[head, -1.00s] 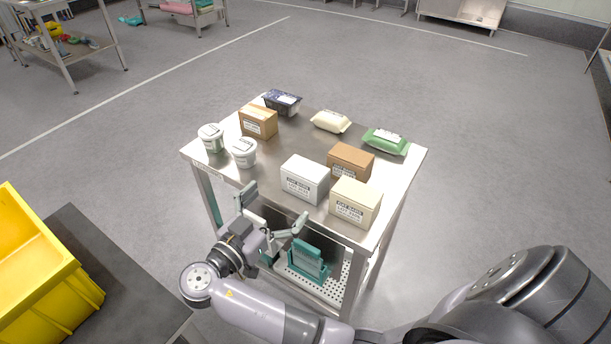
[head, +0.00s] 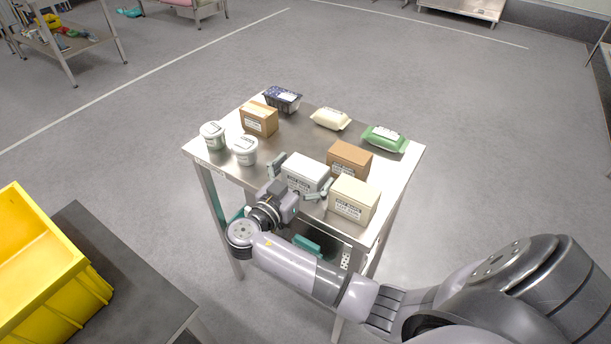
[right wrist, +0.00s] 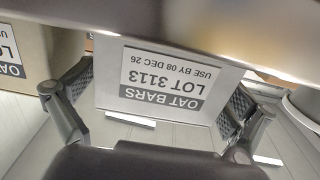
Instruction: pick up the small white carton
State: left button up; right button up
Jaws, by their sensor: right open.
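The small white carton (head: 307,170) stands upright near the front edge of the steel table, its printed label facing me. My right gripper (head: 298,181) is open at its front, one finger on each side of it. In the right wrist view, the carton (right wrist: 165,82) fills the space between the spread fingers of my gripper (right wrist: 157,98), its "OAT BARS" label upside down. Whether the fingers touch its sides, I cannot tell. Part of its lower front is hidden by the gripper in the head view. My left gripper is not in view.
A cream carton (head: 354,198) stands close on the right and a brown carton (head: 349,159) behind. Two white tubs (head: 245,151) and another brown carton (head: 259,119) are left. Packs lie at the back of the table (head: 300,128). A yellow crate (head: 40,262) is at lower left.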

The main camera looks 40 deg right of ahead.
aim_at(305, 166)
jog(key=c, duration=1.2)
jog(key=shift+r, duration=0.2)
jog(key=shift+c, duration=0.2)
notch_tip(305, 166, up, 20)
jog(key=b, duration=0.1)
jog(key=shift+f, duration=0.1)
jog(key=o, duration=0.7)
jog(key=c, duration=1.1)
jog(key=shift+o, duration=0.2)
